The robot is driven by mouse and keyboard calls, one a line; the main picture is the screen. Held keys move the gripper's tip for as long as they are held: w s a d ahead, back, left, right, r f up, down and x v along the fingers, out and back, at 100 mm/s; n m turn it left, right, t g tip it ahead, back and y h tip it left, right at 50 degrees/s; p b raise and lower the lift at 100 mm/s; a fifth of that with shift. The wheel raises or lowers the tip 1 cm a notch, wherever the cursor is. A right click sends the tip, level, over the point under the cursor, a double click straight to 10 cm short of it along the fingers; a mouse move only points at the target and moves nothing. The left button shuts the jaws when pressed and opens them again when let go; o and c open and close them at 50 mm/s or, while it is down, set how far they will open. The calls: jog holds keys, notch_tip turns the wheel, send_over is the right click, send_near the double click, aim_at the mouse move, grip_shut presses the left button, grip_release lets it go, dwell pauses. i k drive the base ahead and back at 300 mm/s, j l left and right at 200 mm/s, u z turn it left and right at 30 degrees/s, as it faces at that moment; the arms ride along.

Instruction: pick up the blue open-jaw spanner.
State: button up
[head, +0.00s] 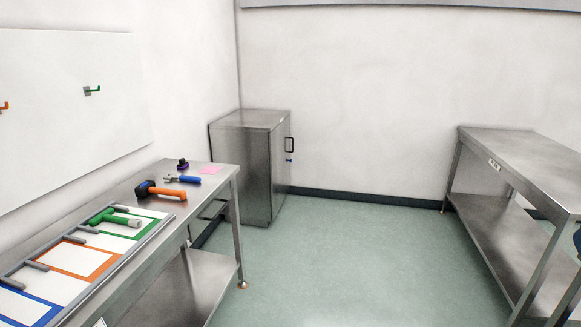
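A small tool with a blue handle and a grey metal end (183,180), which looks like the blue open-jaw spanner, lies on the steel bench (215,178) at the left. It is near the bench's far end, just beyond an orange-handled tool with a dark head (172,191). The shape of its jaw is too small to make out. My gripper is not in view.
A green-handled tool (115,218) lies on a board with blue, orange and green outlined panels (75,262). A pink square (210,170) and a small dark object (183,164) lie near the spanner. A steel cabinet (245,165) and right-hand bench (525,160) flank open green floor (350,255).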

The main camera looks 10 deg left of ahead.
aim_at(192, 179)
jog(key=i+u, duration=0.1)
jog(key=i, duration=0.8)
jog(key=i+l+u, duration=0.1)
jog(key=i, duration=0.75)
jog(key=i+j+u, duration=0.1)
jog(key=i+u, duration=0.8)
jog(key=i+l+u, duration=0.15)
jog(key=u, duration=0.35)
jog(key=i+u, duration=0.25)
jog(key=i, duration=0.15)
jog(key=i+u, duration=0.25)
jog(key=i, duration=0.15)
